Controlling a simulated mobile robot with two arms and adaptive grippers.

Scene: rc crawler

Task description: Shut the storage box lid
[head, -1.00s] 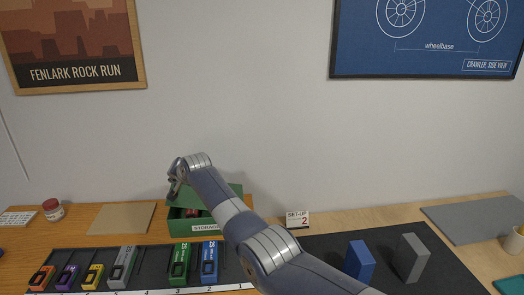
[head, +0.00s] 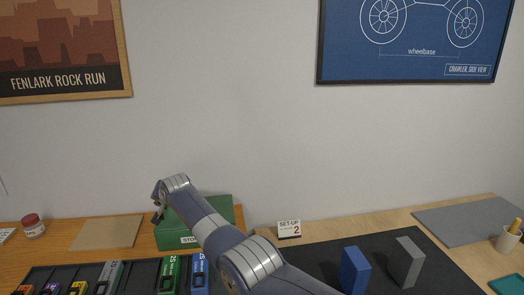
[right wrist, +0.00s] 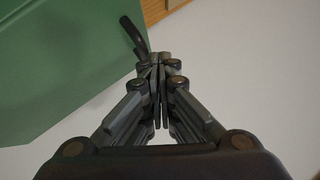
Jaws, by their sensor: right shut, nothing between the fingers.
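The green storage box (head: 172,237) stands at the back of the table, left of centre in the head view, with its label partly covered by my right arm. Its green lid (head: 222,207) lies over the top and no contents show. I cannot tell whether it is fully down. My right gripper (head: 158,208) is shut and empty at the box's left side. In the right wrist view, the shut fingers (right wrist: 160,75) are beside a broad green surface of the box (right wrist: 60,60). I cannot tell whether they touch it. My left gripper is not in view.
A dark tray (head: 40,275) with several coloured blocks lies in front of the box. A "SET-UP 2" card (head: 289,229) stands to its right. A blue block (head: 355,270) and a grey block (head: 406,262) stand on a dark mat. A tan sheet (head: 107,231) lies left.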

